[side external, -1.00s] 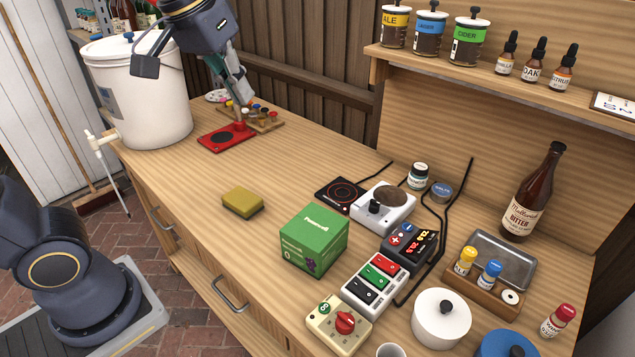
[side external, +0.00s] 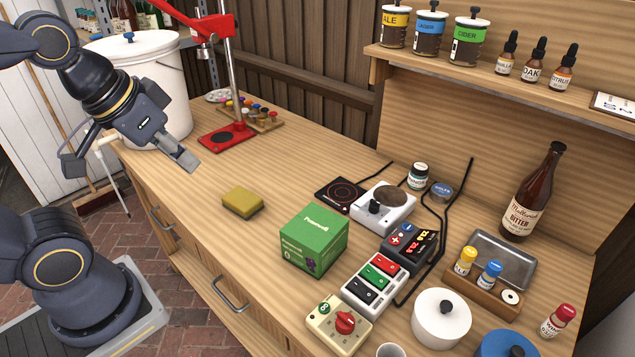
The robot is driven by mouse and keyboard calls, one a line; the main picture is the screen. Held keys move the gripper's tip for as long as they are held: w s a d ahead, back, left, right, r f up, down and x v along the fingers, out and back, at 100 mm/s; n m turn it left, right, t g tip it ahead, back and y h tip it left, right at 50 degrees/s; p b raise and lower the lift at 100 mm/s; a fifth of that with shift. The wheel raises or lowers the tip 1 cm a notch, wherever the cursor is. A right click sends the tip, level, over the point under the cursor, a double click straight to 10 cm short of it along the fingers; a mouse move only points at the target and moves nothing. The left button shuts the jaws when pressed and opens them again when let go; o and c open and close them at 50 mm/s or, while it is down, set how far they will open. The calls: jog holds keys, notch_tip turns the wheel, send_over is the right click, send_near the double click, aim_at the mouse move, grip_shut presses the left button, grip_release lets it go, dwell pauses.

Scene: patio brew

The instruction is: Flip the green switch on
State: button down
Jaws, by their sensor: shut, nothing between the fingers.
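The green switch (side external: 374,279) is the middle rocker on a white switch box (side external: 349,295), between a red rocker (side external: 385,265) and a black rocker. The box lies on the wooden bench, right of the green carton. Whether the green switch is on or off is too small to tell. My gripper (side external: 188,163) is shut and empty at the left of the bench, in front of the white bucket. It is far from the switch box and touches nothing that I can see.
A green carton (side external: 314,241) stands left of the switch box, with a yellow sponge (side external: 242,201) further left. A cream box with a red knob (side external: 344,322) sits in front. A red press stand (side external: 232,80) stands behind my gripper.

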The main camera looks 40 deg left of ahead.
jog(key=w+d+r+n, duration=0.2)
jog(key=w+r, duration=0.5)
jog(key=m+g+y, duration=0.1)
jog(key=m+g, duration=0.1)
jog(key=g, duration=0.4)
send_over(366, 269)
jog(key=d, duration=0.2)
notch_tip(366, 269, down, 16)
jog(key=shift+r, duration=0.1)
jog(key=f, duration=0.4)
jog(key=a+f, duration=0.1)
jog(key=f, duration=0.9)
jog(key=shift+a, duration=0.35)
